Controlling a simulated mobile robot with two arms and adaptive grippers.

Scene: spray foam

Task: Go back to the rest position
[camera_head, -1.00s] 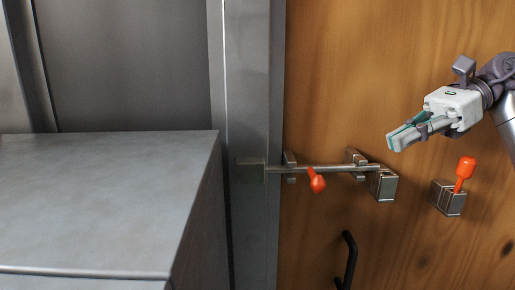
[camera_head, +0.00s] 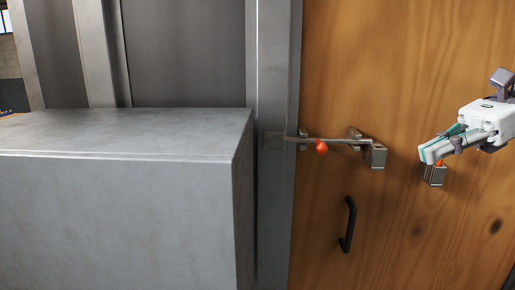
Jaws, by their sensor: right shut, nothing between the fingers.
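My right gripper (camera_head: 430,156) comes in from the right edge in the head view, with its fingers together and nothing between them. It is in front of the wooden door (camera_head: 400,60). The fingertips overlap, in the picture, a small metal block (camera_head: 434,176) with an orange-red knob (camera_head: 439,163), which is mostly hidden behind the fingers. I cannot tell any contact. A metal bolt (camera_head: 345,141) with an orange-red knob (camera_head: 321,147) lies horizontally across the door's left edge and the grey frame. My left gripper is not in view.
A large grey metal box (camera_head: 120,215) fills the lower left. A grey door frame (camera_head: 270,200) stands between it and the door. A black pull handle (camera_head: 348,225) sits on the door below the bolt. A bright window shows at the far upper left.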

